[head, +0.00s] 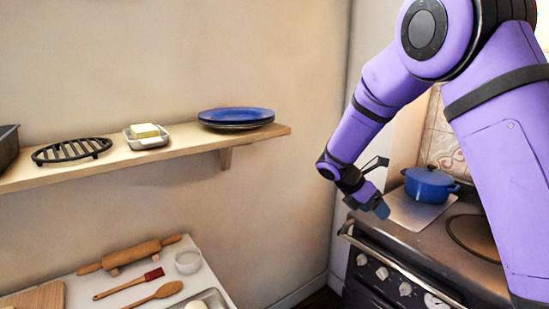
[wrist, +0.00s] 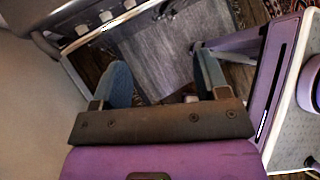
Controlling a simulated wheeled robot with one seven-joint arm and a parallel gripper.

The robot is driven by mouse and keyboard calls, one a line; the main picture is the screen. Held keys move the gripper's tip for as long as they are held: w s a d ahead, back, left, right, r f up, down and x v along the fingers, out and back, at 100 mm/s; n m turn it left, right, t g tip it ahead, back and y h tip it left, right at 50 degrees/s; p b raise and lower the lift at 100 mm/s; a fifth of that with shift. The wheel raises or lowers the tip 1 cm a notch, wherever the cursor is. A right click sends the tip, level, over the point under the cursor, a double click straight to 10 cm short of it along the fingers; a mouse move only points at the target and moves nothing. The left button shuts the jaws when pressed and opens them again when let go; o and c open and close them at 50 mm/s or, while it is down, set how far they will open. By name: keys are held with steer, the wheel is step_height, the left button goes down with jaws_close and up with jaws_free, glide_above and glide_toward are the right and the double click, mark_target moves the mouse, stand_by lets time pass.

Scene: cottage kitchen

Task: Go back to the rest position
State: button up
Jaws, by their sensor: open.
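My gripper (head: 379,207) hangs at the end of my purple arm on the right side of the head view, in front of the stove's left edge. In the wrist view my gripper (wrist: 162,88) shows two blue-grey fingers spread wide apart. Nothing is between them; beyond the gap I see a grey mat (wrist: 160,55) on the floor far below. The gripper touches nothing that I can make out.
A stove (head: 400,270) with a blue pot (head: 429,185) stands at right, close to my gripper. A wall shelf (head: 185,151) holds a trivet (head: 72,151), a butter dish (head: 147,140) and blue plates (head: 236,115).

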steer(key=s+d+r+m+y, duration=0.3)
steer(key=s+r+m, duration=0.4)
steer(key=s+r, duration=0.25)
steer(key=s+r+m+t+y, duration=0.1)
steer(key=s+r+m+t, duration=0.1)
steer(key=s+m, duration=0.3)
steer(key=s+r+m+t+y, duration=0.1)
steer(key=s+r+m, duration=0.3)
steer(key=s, duration=0.7)
steer(key=s+r+m+t+y, duration=0.2)
steer(key=s+m, duration=0.4)
steer(key=s, duration=0.3)
steer(key=shift+d+r+t+y, duration=0.2)
steer(key=shift+r+t+y, duration=0.1)
steer(key=shift+r+y, duration=0.45)
